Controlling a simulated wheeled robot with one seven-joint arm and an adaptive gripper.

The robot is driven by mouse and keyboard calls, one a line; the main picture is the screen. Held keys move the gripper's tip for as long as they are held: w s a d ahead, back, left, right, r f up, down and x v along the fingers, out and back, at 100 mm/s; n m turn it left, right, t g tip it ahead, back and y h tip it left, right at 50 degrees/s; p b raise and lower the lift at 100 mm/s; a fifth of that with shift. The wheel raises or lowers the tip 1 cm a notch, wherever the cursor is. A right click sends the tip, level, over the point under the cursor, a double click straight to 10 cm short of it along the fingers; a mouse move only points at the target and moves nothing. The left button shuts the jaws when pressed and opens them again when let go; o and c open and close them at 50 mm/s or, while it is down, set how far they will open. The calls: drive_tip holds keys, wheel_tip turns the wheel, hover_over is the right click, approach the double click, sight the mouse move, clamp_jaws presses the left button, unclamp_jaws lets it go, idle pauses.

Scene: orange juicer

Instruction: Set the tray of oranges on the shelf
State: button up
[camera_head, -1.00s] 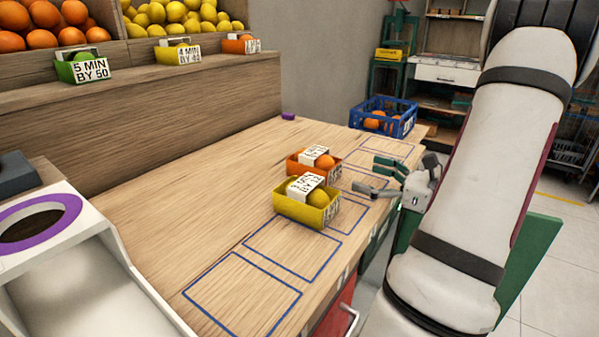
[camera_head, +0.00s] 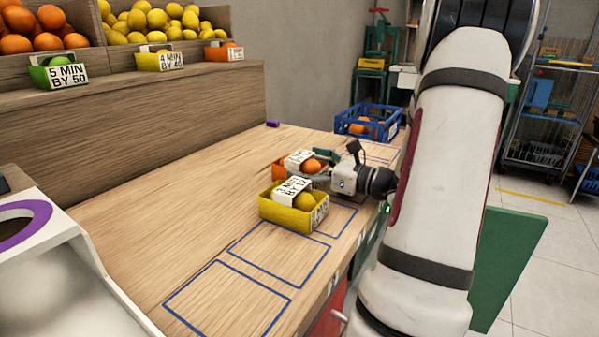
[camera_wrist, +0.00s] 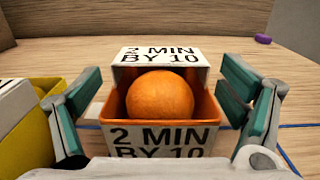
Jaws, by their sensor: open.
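The orange tray (camera_head: 279,173) holds an orange and stands on the wooden table beside a yellow tray (camera_head: 281,210). In the wrist view the orange tray (camera_wrist: 206,107) is upright, and its label reads "2 MIN BY 10". My gripper (camera_head: 319,169) is at the orange tray's right side. In the wrist view my gripper's (camera_wrist: 160,78) green fingers are spread, one on each side of the tray. Contact cannot be made out. The wooden shelf (camera_head: 150,100) rises at the back left.
The yellow tray (camera_wrist: 22,130) is close by my left finger in the wrist view. On the shelf stand a green tray (camera_head: 40,76), another yellow tray (camera_head: 147,62) and another orange tray (camera_head: 213,53). A blue crate (camera_head: 353,126) stands at the table's far end.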

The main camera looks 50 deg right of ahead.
sight(306, 157)
drive_tip(key=shift+w, duration=0.2)
drive_tip(key=c, duration=1.5)
drive_tip(key=shift+r, duration=0.25)
drive_tip(key=shift+r+p, duration=1.45)
drive_tip(key=shift+p, duration=0.2)
drive_tip(key=shift+r, duration=0.1)
drive_tip(key=shift+s, duration=0.1)
